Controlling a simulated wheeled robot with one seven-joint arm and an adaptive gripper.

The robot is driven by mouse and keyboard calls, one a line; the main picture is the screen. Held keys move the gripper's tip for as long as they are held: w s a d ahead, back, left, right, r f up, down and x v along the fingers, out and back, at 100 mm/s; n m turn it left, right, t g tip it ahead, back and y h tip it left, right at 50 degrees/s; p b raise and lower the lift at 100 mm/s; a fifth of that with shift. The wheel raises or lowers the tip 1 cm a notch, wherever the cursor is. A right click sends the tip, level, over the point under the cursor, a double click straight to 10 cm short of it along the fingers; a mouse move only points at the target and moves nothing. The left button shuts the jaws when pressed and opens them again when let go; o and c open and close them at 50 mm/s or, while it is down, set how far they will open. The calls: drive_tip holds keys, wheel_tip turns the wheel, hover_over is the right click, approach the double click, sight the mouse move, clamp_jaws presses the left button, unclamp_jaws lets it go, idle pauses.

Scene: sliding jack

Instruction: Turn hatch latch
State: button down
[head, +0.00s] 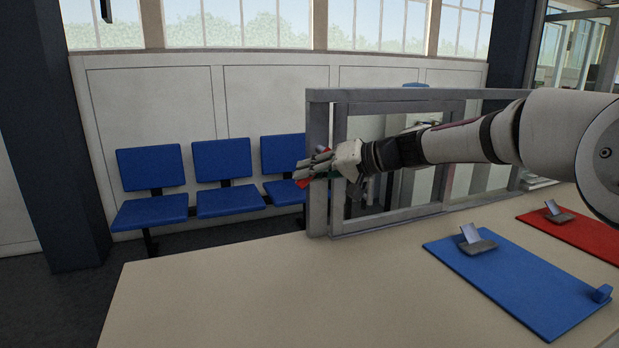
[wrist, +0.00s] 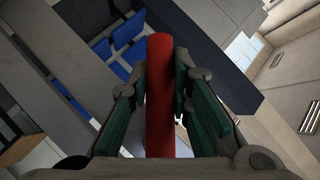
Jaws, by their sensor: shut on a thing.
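My gripper (head: 318,165) is at the left end of the grey metal frame, with its fingers pointing left. In the wrist view my gripper (wrist: 160,100) has its two green-padded fingers on either side of a red bar (wrist: 159,80), shut on it. Only a small bit of red (head: 303,183) shows beside the fingers in the head view. I take this red bar to be the latch handle; its mount is hidden. The grey hatch frame (head: 318,205) stands upright on the counter, with a sliding inner frame (head: 339,190) behind my wrist.
The beige counter (head: 250,290) is clear at front left. A blue board (head: 510,280) and a red board (head: 575,235), each with a small grey stand, lie at the right. Blue chairs (head: 222,170) stand beyond the counter by the wall.

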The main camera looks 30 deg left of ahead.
drive_tip(key=shift+w+d+f+n+t+h+b, duration=0.2)
drive_tip(key=shift+w+n+t+h+b, duration=0.15)
drive_tip(key=shift+n+h, duration=0.2)
drive_tip(key=shift+w+d+f+n+t+h+b, duration=0.2)
drive_tip(key=shift+n+t+h, duration=0.25)
drive_tip(key=shift+h, duration=0.2)
drive_tip(key=shift+w+d+f+n+t+h+p, duration=0.25)
drive_tip(key=shift+w+d+n+t+h, duration=0.3)
drive_tip(key=shift+t+h, duration=0.2)
drive_tip(key=shift+w+d+f+n+t+h+p, duration=0.1)
drive_tip(key=shift+w+d+n+t+h+p, duration=0.1)
drive_tip(key=shift+w+d+n+t+h, duration=0.35)
drive_tip(key=shift+a, duration=0.15)
drive_tip(key=c, duration=1.4)
unclamp_jaws()
drive_tip(key=shift+c, duration=0.2)
drive_tip(key=v, duration=0.8)
drive_tip(key=shift+s+a, duration=0.2)
drive_tip(key=shift+s, duration=0.05)
drive_tip(key=shift+d, duration=0.1)
